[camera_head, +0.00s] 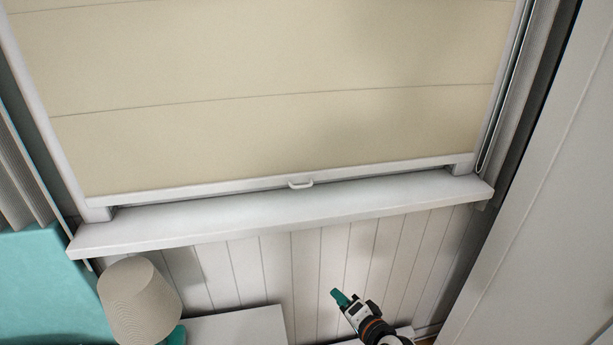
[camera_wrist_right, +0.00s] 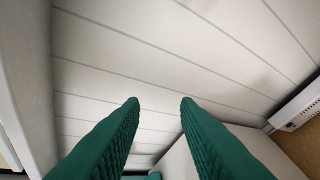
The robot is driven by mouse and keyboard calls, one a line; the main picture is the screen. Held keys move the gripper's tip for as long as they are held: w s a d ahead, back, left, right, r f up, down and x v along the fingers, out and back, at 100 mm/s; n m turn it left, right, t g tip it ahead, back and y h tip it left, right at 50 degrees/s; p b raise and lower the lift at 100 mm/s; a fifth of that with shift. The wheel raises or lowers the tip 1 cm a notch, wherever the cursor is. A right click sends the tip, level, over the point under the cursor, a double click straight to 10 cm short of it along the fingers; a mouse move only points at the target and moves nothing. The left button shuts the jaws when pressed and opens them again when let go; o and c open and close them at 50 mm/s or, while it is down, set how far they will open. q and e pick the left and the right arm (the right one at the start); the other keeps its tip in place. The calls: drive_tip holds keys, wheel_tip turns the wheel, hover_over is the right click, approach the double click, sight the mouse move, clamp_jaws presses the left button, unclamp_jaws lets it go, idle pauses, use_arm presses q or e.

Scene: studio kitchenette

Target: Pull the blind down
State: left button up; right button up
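The beige blind (camera_head: 270,130) covers the window in the head view, down to its white bottom rail (camera_head: 220,189), which lies just above the white sill (camera_head: 270,213). A small white handle (camera_head: 301,184) sits at the middle of the rail. My right gripper (camera_head: 338,295) is below the sill, apart from the handle, in front of the panelled wall. In the right wrist view its two green fingers (camera_wrist_right: 160,103) are spread with nothing between them. The blind does not show in the wrist view. My left gripper is not in view.
A beige lamp (camera_head: 139,300) stands at the lower left beside teal fabric (camera_head: 40,285). A white flat surface (camera_head: 238,328) lies below the sill. A white panel (camera_head: 550,200) closes off the right side. A cord (camera_head: 497,110) hangs at the window's right edge.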

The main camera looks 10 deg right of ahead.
wheel_tip(320, 180, up, 24)
drive_tip(key=w+a+m+t+y+p, duration=0.1)
drive_tip(key=a+m+t+y+p, duration=0.1)
drive_tip(key=t+y, duration=0.15)
drive_tip(key=shift+t+h, duration=0.25)
drive_tip(key=shift+t, duration=0.1)
drive_tip(key=p+x, duration=0.1)
drive_tip(key=x, duration=1.1)
drive_tip(key=shift+r+p, duration=0.15)
drive_tip(key=shift+p, duration=0.15)
clamp_jaws()
